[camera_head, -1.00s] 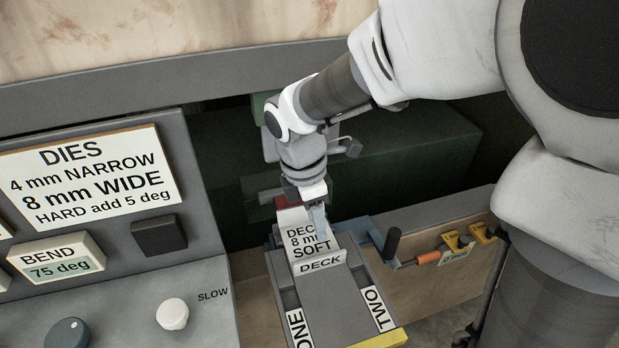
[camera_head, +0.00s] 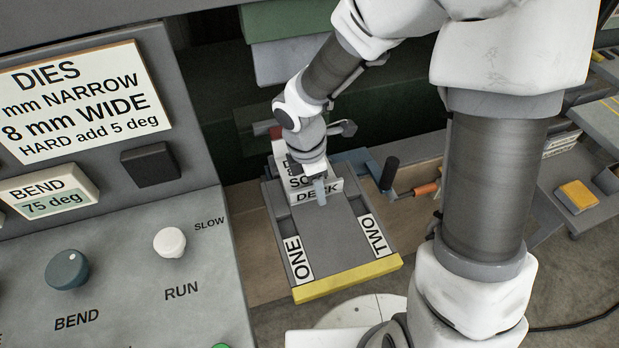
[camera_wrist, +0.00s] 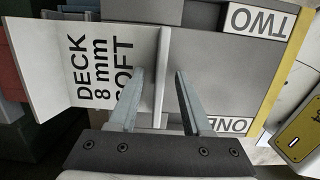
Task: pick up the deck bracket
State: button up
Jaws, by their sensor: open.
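The deck bracket (camera_wrist: 120,60) is a pale bent sheet part marked "DECK 8 mm SOFT", with an upright flange. It rests on the grey bed marked ONE and TWO (camera_head: 345,235), at the bed's far end. In the head view the bracket (camera_head: 317,196) is partly hidden by my gripper. My gripper (camera_head: 320,192) is over the bracket's DECK flange. In the wrist view my gripper (camera_wrist: 160,75) is open, with one finger on each side of the flange's thin edge. I cannot tell whether either finger touches it.
A control panel (camera_head: 205,270) with knobs stands at the left. A blue clamp with a black handle (camera_head: 390,172) is just right of the bed. The bed has a yellow front edge (camera_head: 348,280). A dark green machine body lies behind.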

grip_shut()
jog(key=shift+w, duration=0.1)
dwell(1.3)
